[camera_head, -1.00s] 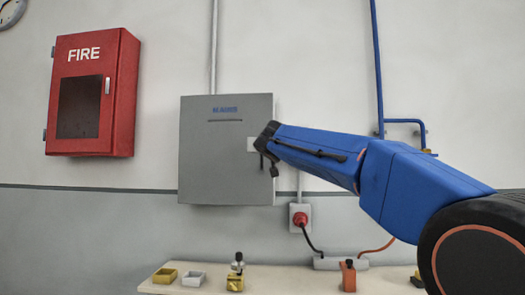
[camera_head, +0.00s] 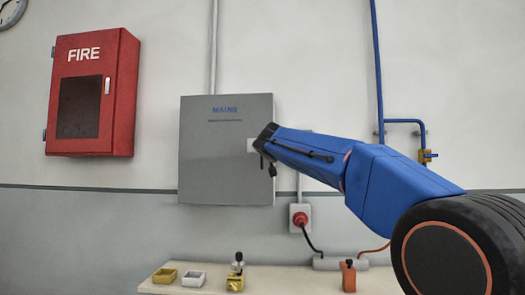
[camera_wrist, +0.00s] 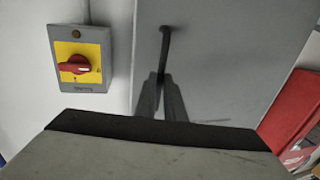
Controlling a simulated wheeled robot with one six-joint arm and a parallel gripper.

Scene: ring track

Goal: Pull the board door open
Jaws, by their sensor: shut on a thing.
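The grey board marked MAINS (camera_head: 215,165) hangs on the wall in the middle of the head view. Its door looks closed there; a small gap cannot be made out. My gripper (camera_head: 265,142) is at the board's right edge, and hides the handle from the head camera. In the wrist view the grey door face (camera_wrist: 225,50) fills the upper middle. A dark bar handle (camera_wrist: 165,45) stands out from it, and my gripper's dark fingers (camera_wrist: 161,95) are shut on its near end. My gripper's body covers the bottom of that view.
A yellow switch with a red knob (camera_wrist: 80,62) sits beside the board. A red fire cabinet (camera_head: 92,95) hangs to the left. A red plug in a socket (camera_head: 300,217) is below right. A bench (camera_head: 210,288) with small trays stands below. Blue pipes (camera_head: 377,60) run at right.

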